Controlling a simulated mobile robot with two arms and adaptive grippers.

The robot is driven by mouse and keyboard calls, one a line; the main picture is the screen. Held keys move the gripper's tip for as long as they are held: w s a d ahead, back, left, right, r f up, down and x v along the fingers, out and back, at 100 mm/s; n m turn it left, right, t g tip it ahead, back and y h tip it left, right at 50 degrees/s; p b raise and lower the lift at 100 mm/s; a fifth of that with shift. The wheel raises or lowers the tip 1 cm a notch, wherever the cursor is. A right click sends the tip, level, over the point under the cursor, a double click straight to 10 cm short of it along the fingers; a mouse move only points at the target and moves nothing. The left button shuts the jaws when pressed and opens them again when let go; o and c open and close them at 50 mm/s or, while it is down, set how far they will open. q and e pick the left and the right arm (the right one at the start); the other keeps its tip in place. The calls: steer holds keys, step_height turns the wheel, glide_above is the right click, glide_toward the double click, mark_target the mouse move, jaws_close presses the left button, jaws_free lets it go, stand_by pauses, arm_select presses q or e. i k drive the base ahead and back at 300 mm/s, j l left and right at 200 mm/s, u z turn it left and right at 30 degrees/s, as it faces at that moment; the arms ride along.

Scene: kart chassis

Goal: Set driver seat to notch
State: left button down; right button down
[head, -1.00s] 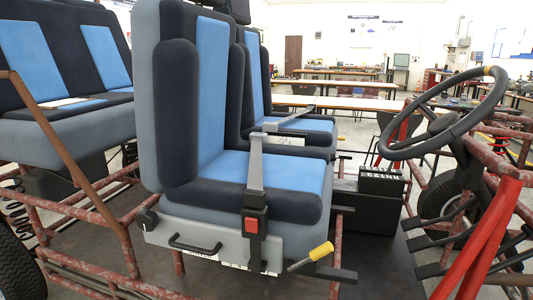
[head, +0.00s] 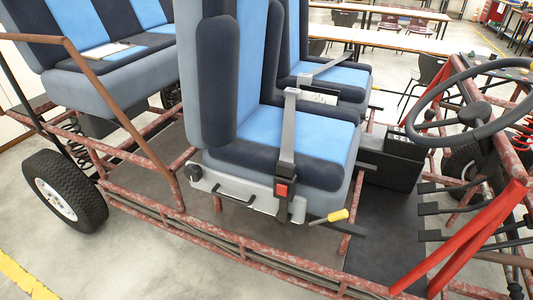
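The driver seat (head: 305,138), blue and dark with a grey base, stands in the middle of the red kart frame in the head view. A grey seat belt with a red-button buckle (head: 284,188) hangs over its near side. A black bar handle (head: 233,192) and a round black knob (head: 194,172) sit on the seat's side panel. A lever with a yellow grip (head: 328,217) sticks out at the lower front of the seat. Notches or a scale cannot be made out clearly. Neither of my grippers shows.
The steering wheel (head: 470,105) and red bars (head: 470,240) are at the right. A second seat (head: 340,75) stands behind, and a rear bench (head: 120,85) is at the left. The red side rail (head: 240,255) crosses in front; the floor (head: 130,265) before it is clear.

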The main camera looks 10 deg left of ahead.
mark_target(242, 172)
steer(key=i+j+u, duration=0.35)
steer(key=i+j, duration=0.15)
steer(key=j, duration=0.15)
steer(key=i+j+u, duration=0.3)
steer(key=i+j, duration=0.15)
steer(key=i, duration=0.15)
